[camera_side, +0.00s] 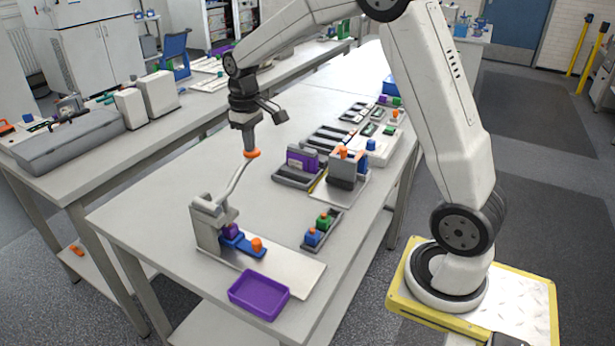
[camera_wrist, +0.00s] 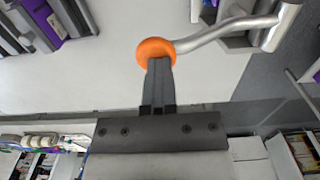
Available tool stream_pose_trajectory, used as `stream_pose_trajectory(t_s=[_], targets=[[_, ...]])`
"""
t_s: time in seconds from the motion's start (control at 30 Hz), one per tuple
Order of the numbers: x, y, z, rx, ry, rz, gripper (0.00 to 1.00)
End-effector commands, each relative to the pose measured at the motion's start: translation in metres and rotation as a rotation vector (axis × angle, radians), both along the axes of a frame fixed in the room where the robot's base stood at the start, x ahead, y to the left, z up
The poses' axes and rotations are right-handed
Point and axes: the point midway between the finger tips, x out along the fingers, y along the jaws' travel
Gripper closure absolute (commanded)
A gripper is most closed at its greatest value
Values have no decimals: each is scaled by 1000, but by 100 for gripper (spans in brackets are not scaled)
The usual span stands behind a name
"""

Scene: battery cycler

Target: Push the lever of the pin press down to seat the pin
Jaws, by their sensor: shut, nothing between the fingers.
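The pin press (camera_side: 206,222) stands near the front left end of the table on a flat base plate. Its silver lever (camera_side: 237,182) slopes up and to the right, ending in an orange knob (camera_side: 252,154). My gripper (camera_side: 250,150) is shut and empty, pointing down with its fingertips at the knob. In the wrist view the fingertips (camera_wrist: 159,62) meet or overlap the orange knob (camera_wrist: 156,51), and the lever (camera_wrist: 225,30) runs off to the right. Whether they press on it I cannot tell. A purple block (camera_side: 231,230) and a blue piece with an orange knob (camera_side: 256,244) sit at the press.
A purple tray (camera_side: 259,296) lies at the table's front edge. A small dark tray (camera_side: 321,231) with blue and green pieces stands right of the press. A grey unit (camera_side: 347,172) and several module racks stand farther back. The table left of the lever is clear.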

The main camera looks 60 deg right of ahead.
Motion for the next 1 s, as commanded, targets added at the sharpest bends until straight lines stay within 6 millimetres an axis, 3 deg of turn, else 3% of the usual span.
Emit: stream_pose_trajectory(t_s=[1.0], targets=[[-1,2,-31,5,6,1,100]])
